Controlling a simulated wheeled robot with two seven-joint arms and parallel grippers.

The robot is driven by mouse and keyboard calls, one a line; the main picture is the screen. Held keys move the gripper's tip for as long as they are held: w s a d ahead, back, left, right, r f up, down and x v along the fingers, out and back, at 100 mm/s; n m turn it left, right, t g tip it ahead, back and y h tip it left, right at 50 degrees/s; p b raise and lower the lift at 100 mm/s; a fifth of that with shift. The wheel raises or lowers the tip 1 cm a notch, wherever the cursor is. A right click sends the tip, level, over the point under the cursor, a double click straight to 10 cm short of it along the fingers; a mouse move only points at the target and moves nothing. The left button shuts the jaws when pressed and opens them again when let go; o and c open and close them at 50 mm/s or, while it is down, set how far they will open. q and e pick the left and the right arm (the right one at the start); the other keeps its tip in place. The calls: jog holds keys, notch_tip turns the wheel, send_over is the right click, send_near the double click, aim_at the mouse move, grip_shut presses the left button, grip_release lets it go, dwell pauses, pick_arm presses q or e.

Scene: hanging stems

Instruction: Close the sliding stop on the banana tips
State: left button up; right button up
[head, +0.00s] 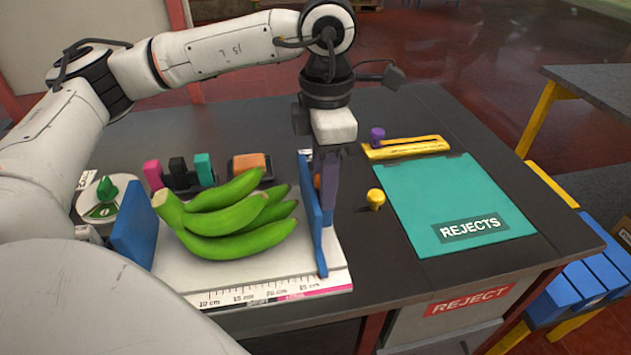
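A bunch of green bananas (235,217) lies on a white measuring board (180,270), stem end to the left, tips to the right. A fixed blue plate (132,237) stands at the stem end. The blue sliding stop (316,235) stands upright past the tips, with a small gap between it and the nearest tip. An orange knob shows on the stop, partly hidden. My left gripper (327,205) points down just right of the stop, its fingers seen edge-on, so their opening and any contact with the stop are unclear. My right gripper is not in view.
Right of the stop are a yellow peg (376,199), a yellow slotted bar (408,147) with a purple knob (377,136), and a teal REJECTS mat (440,195). Behind the bananas are coloured clips (178,172) and an orange-topped block (251,164). A green dial (104,200) is at left.

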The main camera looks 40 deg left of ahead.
aim_at(294, 202)
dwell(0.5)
pick_arm(q)
jog(key=shift+s+a, duration=0.15)
jog(key=shift+s+a+b, duration=0.65)
jog(key=shift+s+a, duration=0.85)
jog(key=shift+s, duration=0.3)
dwell(0.4)
jog(key=o, duration=0.8)
jog(key=shift+r, duration=0.15)
